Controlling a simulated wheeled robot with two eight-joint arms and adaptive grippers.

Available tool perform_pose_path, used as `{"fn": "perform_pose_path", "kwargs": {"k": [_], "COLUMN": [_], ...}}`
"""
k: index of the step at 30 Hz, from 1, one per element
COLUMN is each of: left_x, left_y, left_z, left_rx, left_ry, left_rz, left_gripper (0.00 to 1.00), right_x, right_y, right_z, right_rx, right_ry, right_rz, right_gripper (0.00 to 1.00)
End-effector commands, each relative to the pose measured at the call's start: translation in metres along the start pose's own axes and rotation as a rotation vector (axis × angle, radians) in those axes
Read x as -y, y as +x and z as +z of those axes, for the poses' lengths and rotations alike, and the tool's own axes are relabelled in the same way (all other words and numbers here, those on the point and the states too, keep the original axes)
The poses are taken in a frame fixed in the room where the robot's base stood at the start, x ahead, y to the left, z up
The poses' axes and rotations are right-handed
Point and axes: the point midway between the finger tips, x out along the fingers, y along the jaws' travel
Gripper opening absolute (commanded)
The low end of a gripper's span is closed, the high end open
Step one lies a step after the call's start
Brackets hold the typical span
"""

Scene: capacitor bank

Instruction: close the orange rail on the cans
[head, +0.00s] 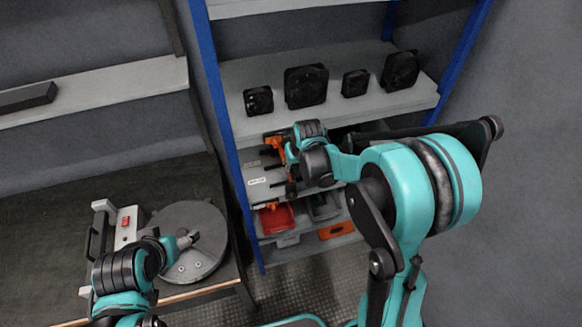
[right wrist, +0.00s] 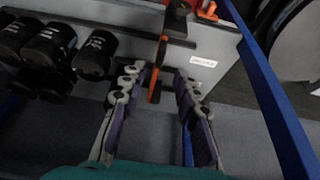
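In the right wrist view, several black cans (right wrist: 95,55) with pale markings stand in a row at the left on a grey panel. An orange and black bar (right wrist: 157,72), seemingly part of the orange rail, points down from the panel. My right gripper (right wrist: 160,100) is open. Its fingers lie to either side of the bar's line, with visible gaps. In the head view my right gripper (head: 290,172) is at the rack's middle level, partly covering orange parts (head: 274,143). My left gripper (head: 188,239) is over a round grey disc at lower left; its fingers are too small to read.
The blue-posted rack (head: 222,120) holds black fans (head: 306,86) on the shelf above. Red (head: 276,220) and orange (head: 336,230) bins are below. The disc (head: 196,262) and a box with a red switch (head: 126,225) sit on a bench at left.

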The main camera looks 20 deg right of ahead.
Motion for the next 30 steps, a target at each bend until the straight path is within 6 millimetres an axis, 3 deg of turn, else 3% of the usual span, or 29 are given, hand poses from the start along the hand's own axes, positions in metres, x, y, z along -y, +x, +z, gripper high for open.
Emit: {"fn": "perform_pose_path", "kwargs": {"k": [12, 24, 28, 30], "left_x": [0.000, 0.000, 0.000, 0.000], "left_y": [0.015, 0.016, 0.016, 0.016], "left_z": [0.011, 0.011, 0.011, 0.011], "left_rx": [0.000, 0.000, 0.000, 0.000], "left_ry": [0.000, 0.000, 0.000, 0.000], "left_rz": [0.000, 0.000, 0.000, 0.000], "left_gripper": [0.79, 0.79, 0.79, 0.79], "right_x": [0.000, 0.000, 0.000, 0.000], "right_y": [0.064, 0.073, 0.073, 0.073], "right_z": [0.000, 0.000, 0.000, 0.000], "right_rx": [-0.001, -0.001, -0.001, -0.001], "right_ry": [0.000, 0.000, 0.000, 0.000], "right_rz": [0.000, 0.000, 0.000, 0.000], "right_gripper": [0.31, 0.31, 0.00, 0.00]}}
